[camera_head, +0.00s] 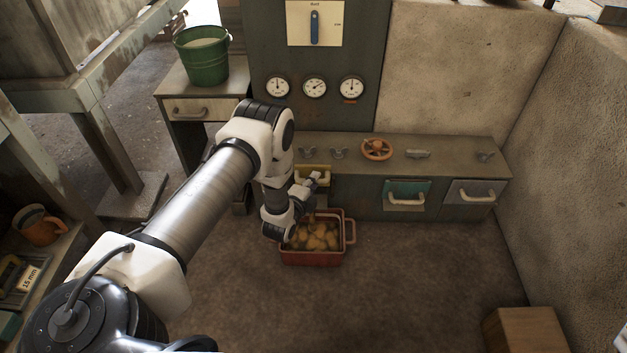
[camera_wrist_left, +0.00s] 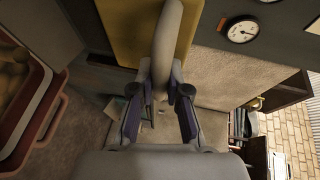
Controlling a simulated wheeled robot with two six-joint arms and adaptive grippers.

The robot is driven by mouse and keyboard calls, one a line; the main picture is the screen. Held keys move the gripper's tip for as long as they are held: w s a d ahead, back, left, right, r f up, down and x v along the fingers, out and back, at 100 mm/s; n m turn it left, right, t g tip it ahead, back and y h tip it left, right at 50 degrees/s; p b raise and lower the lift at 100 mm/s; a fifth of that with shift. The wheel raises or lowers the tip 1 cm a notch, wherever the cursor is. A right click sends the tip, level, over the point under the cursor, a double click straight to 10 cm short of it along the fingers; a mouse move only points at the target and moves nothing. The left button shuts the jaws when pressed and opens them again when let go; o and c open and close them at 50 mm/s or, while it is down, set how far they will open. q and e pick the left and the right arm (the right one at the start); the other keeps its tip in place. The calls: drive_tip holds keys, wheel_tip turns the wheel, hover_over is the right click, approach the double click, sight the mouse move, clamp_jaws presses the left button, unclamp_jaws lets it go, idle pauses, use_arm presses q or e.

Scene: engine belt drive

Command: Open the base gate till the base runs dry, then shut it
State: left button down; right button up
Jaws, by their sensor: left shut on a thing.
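The yellow gate (camera_head: 325,170) is on the front of the low grey-green cabinet, at its left end, mostly hidden behind my left gripper (camera_head: 314,179). In the left wrist view the yellow panel (camera_wrist_left: 130,25) carries a pale curved handle (camera_wrist_left: 168,45). My left gripper's fingers (camera_wrist_left: 160,92) are shut on this handle. A red bin (camera_head: 313,258) with yellowish-brown lumps (camera_head: 315,237) stands on the floor below the gate. The gripper hides the gate's opening, so I cannot tell how far it is open or whether anything flows.
Teal (camera_head: 407,186) and grey (camera_head: 471,186) gates sit to the right on the cabinet. An orange handwheel (camera_head: 376,149) is on top. Dials and a lever panel (camera_head: 315,24) stand above. A green bucket (camera_head: 203,60) is at left. A wooden box (camera_head: 525,330) lies front right. The middle floor is clear.

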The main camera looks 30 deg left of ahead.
use_arm(q)
drive_tip(key=c, duration=1.1)
unclamp_jaws()
drive_tip(key=shift+c, duration=0.2)
drive_tip(key=v, duration=1.2)
drive_tip(key=shift+a, duration=0.1)
